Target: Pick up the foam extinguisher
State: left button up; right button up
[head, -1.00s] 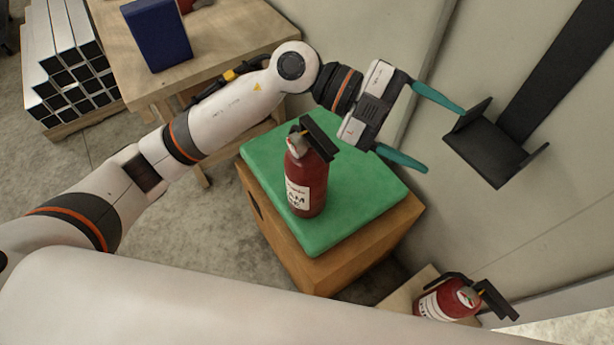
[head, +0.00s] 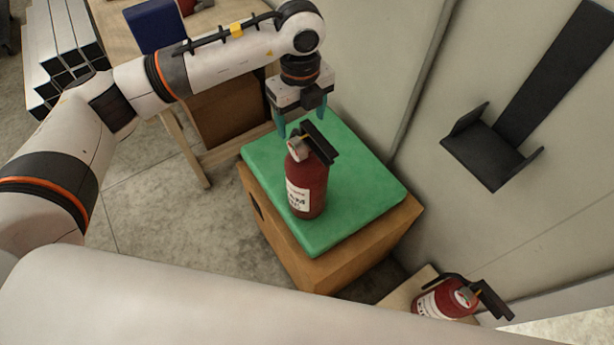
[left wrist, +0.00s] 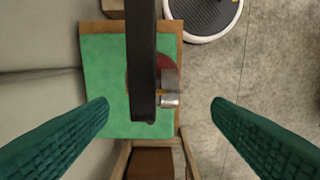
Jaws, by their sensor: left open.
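The foam extinguisher (head: 308,188) is red with a white label, part of which reads "AM". It stands upright on a green pad (head: 360,180) on top of a wooden box (head: 330,268). My left gripper (head: 300,122) points down just above and behind its head, open and empty. In the left wrist view the black handle (left wrist: 142,65) and the metal valve (left wrist: 170,100) show from above, between the teal fingers (left wrist: 160,102) but nearer the left one. Little of the red body shows there. My right gripper is out of view.
A second red extinguisher (head: 440,300) stands low at the lower right by the wall. A black wall bracket (head: 490,155) sticks out at right. A wooden table with a blue box (head: 155,27) stands behind my left arm, and metal tubes (head: 60,45) are stacked at far left.

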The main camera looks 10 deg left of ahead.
aim_at(304, 124)
pick_arm(q)
jog(key=shift+w+d+f+p, duration=0.1)
jog(key=shift+f+p, duration=0.45)
jog(key=shift+f, duration=0.95)
jog(key=shift+w+f+p, duration=0.1)
jog(key=shift+f+p, duration=0.45)
jog(key=shift+f, duration=0.9)
grip_shut()
jog(key=shift+w+d+r, duration=0.1)
jog(key=shift+w+r, duration=0.05)
jog(key=shift+r, duration=0.2)
jog(key=shift+w+f, duration=0.1)
